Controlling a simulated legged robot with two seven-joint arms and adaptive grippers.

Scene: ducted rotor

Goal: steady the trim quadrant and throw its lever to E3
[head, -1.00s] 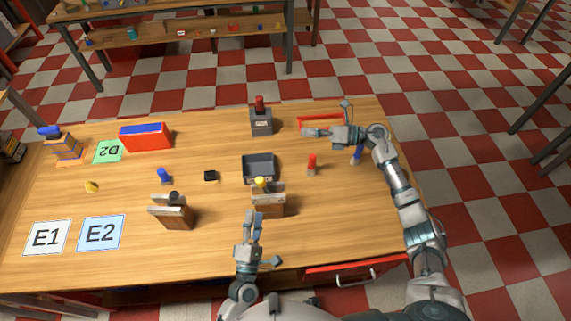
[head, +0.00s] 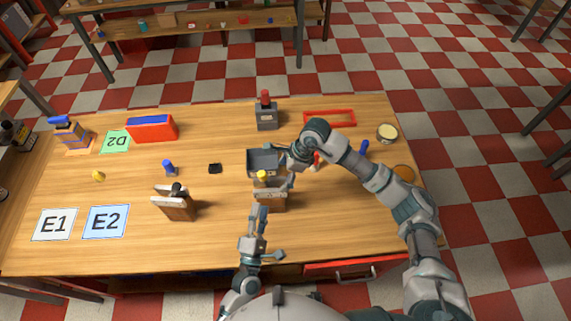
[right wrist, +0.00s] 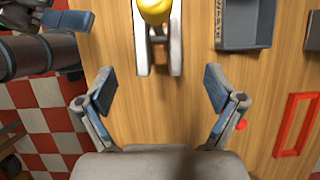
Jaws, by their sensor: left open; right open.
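A lever quadrant with pale side plates, a wooden body and a yellow knob (head: 271,196) stands near the front middle of the table. In the right wrist view its yellow knob (right wrist: 154,10) and pale plates are at the top. A similar quadrant with a black knob (head: 176,206) stands to its left. I cannot read any marks on either. My left gripper (head: 259,212) is open, close to the front left of the yellow-knobbed quadrant; contact cannot be told. My right gripper (right wrist: 158,88) is open and empty, its fingers apart, with the yellow-knobbed quadrant ahead of it.
A grey tray (head: 263,154) is just behind the yellow-knobbed quadrant. A grey box with a red top (head: 267,115) and a red frame (head: 329,118) are farther back. Cards E1 (head: 55,224) and E2 (head: 105,221) lie at front left. Bare wood lies right of the quadrant.

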